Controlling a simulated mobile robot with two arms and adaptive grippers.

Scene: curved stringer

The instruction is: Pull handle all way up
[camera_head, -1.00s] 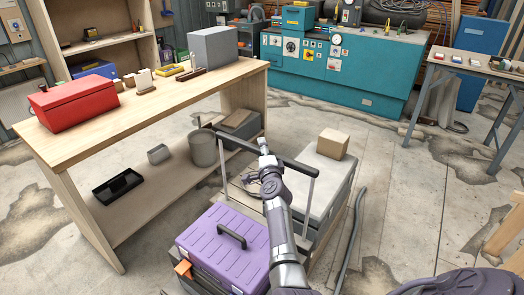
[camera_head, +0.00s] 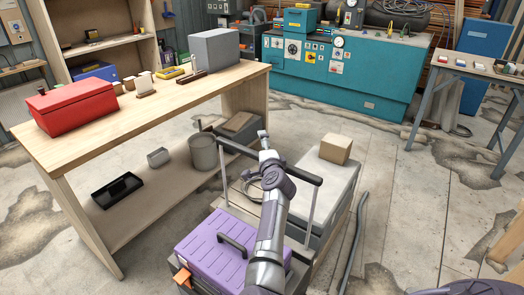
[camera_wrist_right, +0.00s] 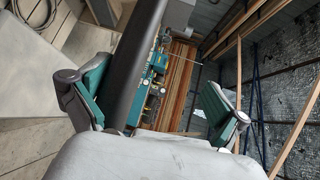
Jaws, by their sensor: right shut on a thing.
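The handle (camera_head: 306,176) is a dark bar on two pale metal posts, standing over a low cart. My right gripper (camera_head: 265,142) is at the bar's middle, with its arm reaching in from below. In the right wrist view the dark bar (camera_wrist_right: 141,65) runs between the two green-padded fingers of my right gripper (camera_wrist_right: 158,105). The gripper is shut on the bar. My forearm hides part of the bar and cart. My left gripper is not in view.
The cart carries a purple toolbox (camera_head: 212,252), a grey case (camera_head: 322,188) and a cardboard box (camera_head: 336,148). A wooden workbench (camera_head: 150,112) with a red toolbox (camera_head: 73,106) stands close on the left. A teal machine (camera_head: 350,75) is behind. Open floor lies to the right.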

